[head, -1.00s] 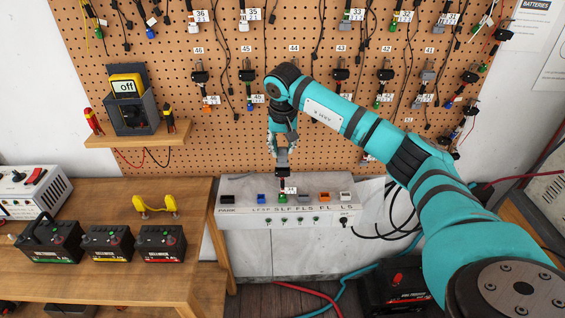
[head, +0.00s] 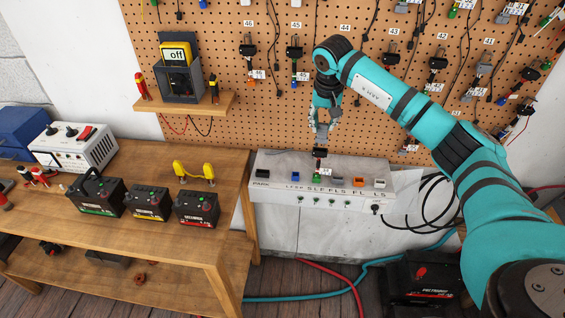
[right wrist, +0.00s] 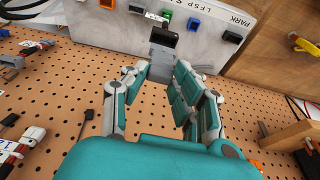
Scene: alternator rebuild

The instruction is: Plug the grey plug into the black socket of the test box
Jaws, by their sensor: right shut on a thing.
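My right gripper (head: 322,132) is shut on the grey plug (right wrist: 162,67), which has a black end. In the right wrist view, the fingertips (right wrist: 165,74) close around its grey body and the black end points at the test box. In the head view, the plug's dark end (head: 320,152) is over the box's back edge, apart from the sockets, with a small white tag by it. The test box (head: 285,190) has a black socket (head: 262,173) at its left end, above "PARK"; it also shows in the right wrist view (right wrist: 232,37). My left gripper is out of view.
Blue (head: 288,174), orange (head: 358,182) and white (head: 379,183) sockets line the box top. Numbered plugs and cables hang on the pegboard (head: 225,20) behind. A wooden bench (head: 230,215) with batteries stands left. A shelf (head: 185,105) holds a meter.

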